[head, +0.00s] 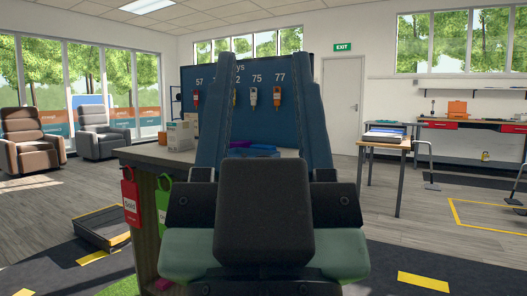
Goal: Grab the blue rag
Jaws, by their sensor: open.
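My gripper (262,75) fills the middle of the head view. Its two long dark blue fingers stand apart, with nothing held between them. Through the gap I see a small blue piece of cloth (263,147), likely the blue rag, on the far part of a table or counter (150,153). A purple piece (240,152) lies against its left side. Both are small, and the gripper body hides the table just in front of them. The gripper appears nearer to me than the cloth, and I see no contact.
A blue key board (263,118) with hanging tags stands behind the counter. White boxes (180,134) are on the counter's left. Red (130,200) and green (162,203) tags hang at its front. A wooden table (385,144) stands right. Open floor lies between it and the counter.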

